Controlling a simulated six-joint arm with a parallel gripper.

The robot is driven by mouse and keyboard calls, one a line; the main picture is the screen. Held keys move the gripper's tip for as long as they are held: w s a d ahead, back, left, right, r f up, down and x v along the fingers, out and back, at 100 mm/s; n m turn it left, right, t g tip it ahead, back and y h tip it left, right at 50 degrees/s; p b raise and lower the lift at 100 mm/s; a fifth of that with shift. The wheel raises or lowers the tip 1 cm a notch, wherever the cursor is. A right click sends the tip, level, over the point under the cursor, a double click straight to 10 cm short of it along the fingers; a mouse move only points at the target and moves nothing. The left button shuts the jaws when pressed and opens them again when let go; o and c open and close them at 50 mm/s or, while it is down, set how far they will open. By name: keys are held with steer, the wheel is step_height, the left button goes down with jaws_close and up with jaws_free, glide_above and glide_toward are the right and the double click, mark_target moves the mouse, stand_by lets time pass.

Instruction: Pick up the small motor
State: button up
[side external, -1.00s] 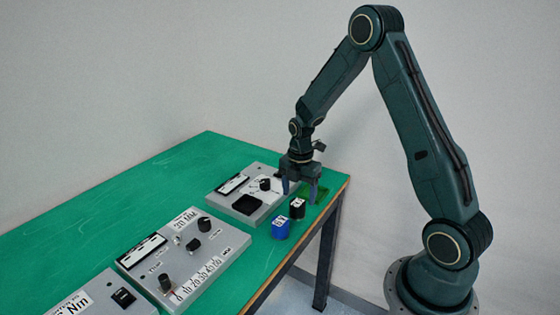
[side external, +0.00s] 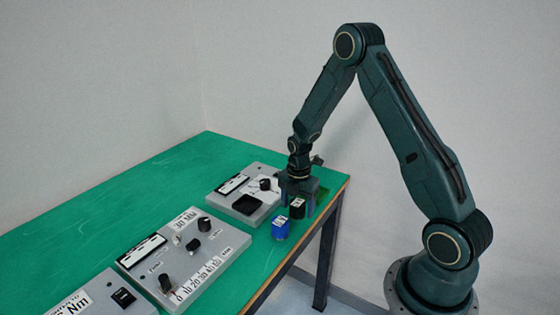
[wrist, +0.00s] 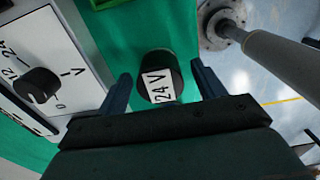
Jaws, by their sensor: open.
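A small black cylinder with a white "24 V" label, which I take for the small motor (side external: 297,210), stands near the table's right edge. In the wrist view the motor (wrist: 157,66) is between my two fingers, with gaps on both sides. My gripper (side external: 299,203) points down, open and empty, low over the motor. The fingers also show in the wrist view (wrist: 160,76). In the side view my gripper hides part of the motor. Whether the fingertips reach down beside it or stay above it, I cannot tell.
A blue cylinder (side external: 280,230) stands close by, nearer the camera. A grey panel with a knob (side external: 229,198) lies left of my gripper. A green tray (side external: 322,192) is partly hidden behind it. Another grey panel (side external: 205,262) lies nearer the camera. The table's back left is clear.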

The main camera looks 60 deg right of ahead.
mark_target(298, 202)
steer(key=shift+c, duration=0.4)
steer(key=c, duration=1.2)
steer(key=shift+o, duration=0.2)
steer(key=shift+r, duration=0.1)
step_height(298, 202, up, 20)
